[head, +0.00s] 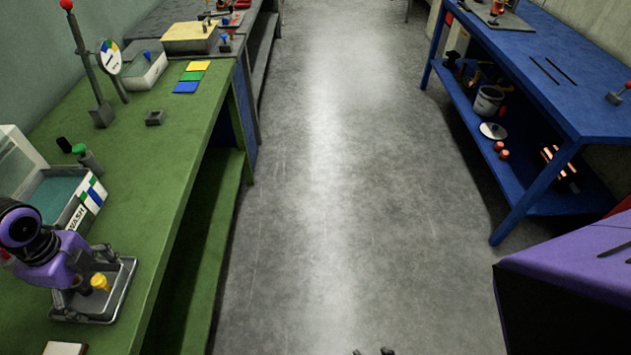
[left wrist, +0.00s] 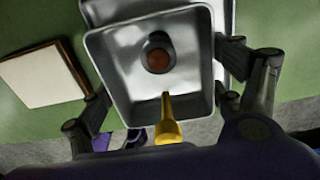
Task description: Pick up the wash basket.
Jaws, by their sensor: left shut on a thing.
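The wash basket, a small grey metal square basket (head: 104,278), is at the front of the green bench in the head view. In the left wrist view the basket (left wrist: 192,62) shows from above, with a round grey piece with a reddish-brown centre inside and a yellow handle at its near side. My left gripper (head: 90,284) is above it; its fingers (left wrist: 163,100) lie at either side of the basket and are shut on it. A grey tray (head: 85,319) is under the basket; any gap between them is unclear. Small dark tips of my right gripper (head: 374,352) show at the bottom edge.
The white bin labelled WASH (head: 84,208) stands just beyond on the bench. A white-topped square block (head: 64,349) lies nearer. Farther along are a grey block, coloured cards (head: 193,76) and a red-topped post (head: 88,65). The aisle floor (head: 330,200) is clear.

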